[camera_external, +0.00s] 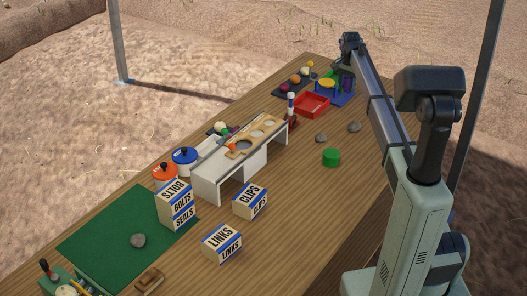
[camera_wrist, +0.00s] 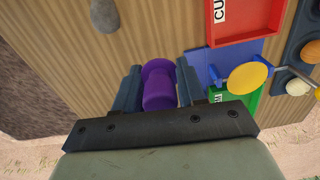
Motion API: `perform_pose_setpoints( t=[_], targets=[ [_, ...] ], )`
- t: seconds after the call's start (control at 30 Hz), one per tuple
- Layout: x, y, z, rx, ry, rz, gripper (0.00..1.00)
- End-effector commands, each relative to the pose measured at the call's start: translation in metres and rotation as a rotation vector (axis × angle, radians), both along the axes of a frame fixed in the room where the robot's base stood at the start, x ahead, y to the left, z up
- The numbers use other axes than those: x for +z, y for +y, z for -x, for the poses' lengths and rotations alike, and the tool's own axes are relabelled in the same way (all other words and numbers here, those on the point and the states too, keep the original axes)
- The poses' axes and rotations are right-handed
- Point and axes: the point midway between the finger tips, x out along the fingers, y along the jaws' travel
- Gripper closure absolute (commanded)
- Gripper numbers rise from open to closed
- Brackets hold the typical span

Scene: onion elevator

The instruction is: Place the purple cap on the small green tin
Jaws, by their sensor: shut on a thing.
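The purple cap (camera_wrist: 158,88) is a purple piece with a wider rim and a narrower body. It sits between the two fingers of my gripper (camera_wrist: 158,72), which is shut on it. In the external view my gripper (camera_external: 347,68) is at the far end of the table, and the purple cap (camera_external: 346,84) shows only in part below it. I cannot tell whether the cap touches the table. The small green tin (camera_external: 331,158) stands upright on the bare table, well nearer the external camera than my gripper. The tin is not seen in the wrist view.
Beside my gripper are a blue tray with a yellow disc (camera_wrist: 247,77) and a red tray (camera_external: 311,105). Grey stones (camera_external: 354,127) lie between gripper and tin. A white rack (camera_external: 222,178), labelled boxes (camera_external: 250,201) and a green mat (camera_external: 105,240) stand farther left.

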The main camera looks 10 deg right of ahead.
Motion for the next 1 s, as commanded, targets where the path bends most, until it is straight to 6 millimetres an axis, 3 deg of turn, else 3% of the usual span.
perform_pose_setpoints(
  t=[0.03, 0.2, 0.43, 0.6, 0.8, 0.9, 1.0],
  targets=[
    [0.007, 0.023, 0.008, 0.025, -0.001, 0.0, 0.89],
    [0.025, 0.084, 0.051, 0.092, -0.001, 0.0, 0.89],
    [0.04, 0.141, 0.136, 0.157, -0.001, 0.0, 0.89],
    [0.042, 0.155, 0.202, 0.125, -0.001, 0.0, 0.89],
    [0.034, 0.147, 0.264, -0.002, 0.0, 0.0, 0.89],
    [0.029, 0.144, 0.283, -0.089, 0.0, 0.0, 0.89],
    [0.029, 0.143, 0.286, -0.179, -0.001, -0.001, 0.89]
  ],
)
